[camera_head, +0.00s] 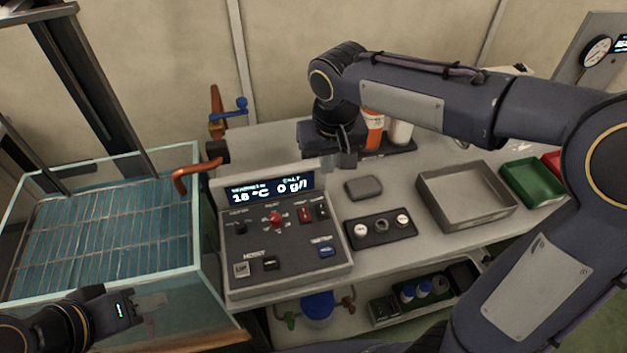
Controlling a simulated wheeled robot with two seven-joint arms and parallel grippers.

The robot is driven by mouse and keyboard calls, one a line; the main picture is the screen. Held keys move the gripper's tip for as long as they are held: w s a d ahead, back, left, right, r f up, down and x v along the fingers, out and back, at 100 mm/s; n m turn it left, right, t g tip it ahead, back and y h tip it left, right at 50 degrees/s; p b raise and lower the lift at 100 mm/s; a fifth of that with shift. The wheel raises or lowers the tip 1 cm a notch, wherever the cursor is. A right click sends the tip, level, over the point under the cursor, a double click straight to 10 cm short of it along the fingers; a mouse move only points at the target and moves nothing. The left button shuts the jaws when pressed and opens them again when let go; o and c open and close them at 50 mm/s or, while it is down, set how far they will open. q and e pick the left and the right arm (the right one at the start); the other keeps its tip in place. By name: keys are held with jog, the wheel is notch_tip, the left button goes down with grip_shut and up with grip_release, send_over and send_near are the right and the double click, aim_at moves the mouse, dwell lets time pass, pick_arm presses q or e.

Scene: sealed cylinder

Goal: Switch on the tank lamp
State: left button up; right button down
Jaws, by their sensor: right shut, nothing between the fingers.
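A grey control box (285,255) stands at the front of the bench, with a lit display (268,189) reading 18 °C and 0 g/l. Its face has a red knob (276,218), red and black rocker switches, a white switch (241,269), a black switch (270,263) and a blue button (326,251). The small labels are too blurred to tell which control is for the lamp. The glass tank (205,262) is left of the box. My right gripper (343,164) is shut and empty, pointing down behind the box's right side. My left gripper (153,302) is low, before the tank.
An orange lever (196,172) sticks out between tank and box. Right of the box are a block with three round knobs (381,228), a grey lump (363,187), a grey tray (463,225) and a green tray (534,182). Bottles stand behind my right gripper.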

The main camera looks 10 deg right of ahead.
aim_at(320, 203)
jog(key=shift+w+a, duration=0.25)
jog(key=shift+w, duration=0.05)
jog(key=f, duration=0.4)
jog(key=w+f, duration=0.1)
jog(key=f, duration=0.4)
jog(key=w+f, duration=0.1)
jog(key=f, duration=0.4)
jog(key=shift+p, duration=0.3)
